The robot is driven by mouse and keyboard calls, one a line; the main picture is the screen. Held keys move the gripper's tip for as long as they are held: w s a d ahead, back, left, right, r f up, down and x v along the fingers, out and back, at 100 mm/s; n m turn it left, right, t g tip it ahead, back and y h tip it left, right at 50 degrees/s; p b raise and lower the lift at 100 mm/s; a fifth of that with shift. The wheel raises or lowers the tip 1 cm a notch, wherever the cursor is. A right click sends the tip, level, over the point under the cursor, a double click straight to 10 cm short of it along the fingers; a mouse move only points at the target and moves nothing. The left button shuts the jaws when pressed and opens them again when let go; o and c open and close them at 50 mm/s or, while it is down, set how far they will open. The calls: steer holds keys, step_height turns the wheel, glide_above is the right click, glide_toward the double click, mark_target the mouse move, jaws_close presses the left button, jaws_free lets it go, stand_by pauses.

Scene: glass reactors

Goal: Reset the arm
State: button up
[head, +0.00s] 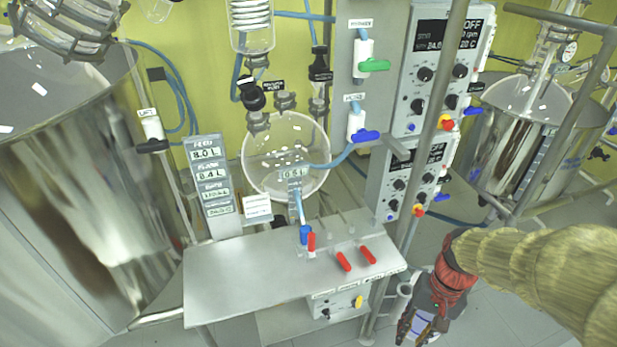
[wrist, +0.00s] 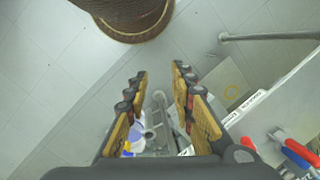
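My arm, wrapped in a tan sleeve, reaches in from the right side of the head view. My gripper (head: 418,328) hangs low at the bottom right of that view, to the right of the steel bench (head: 235,285), pointing down. In the wrist view, the two fingers of my gripper (wrist: 160,95) stand apart with a clear gap between them. Nothing is held between them; the floor and a grey metal part show through the gap.
The bench carries red-handled valves (head: 344,261) and a blue valve (head: 305,235). A glass vessel (head: 262,150) hangs behind it. A steel post (head: 437,120) and control panels (head: 445,65) stand near my arm. Large steel tanks stand at left (head: 75,190) and right (head: 520,125).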

steer(key=s+a+r+n+t+h, duration=0.1)
steer(key=a+r+n+t, duration=0.1)
steer(key=r, duration=0.7)
steer(key=s+a+r+n+t, duration=0.2)
steer(key=r+t, duration=0.2)
steer(key=r, duration=0.5)
steer(key=shift+r+t+h, duration=0.2)
steer(key=shift+t+h, duration=0.2)
steer(key=shift+s, duration=0.1)
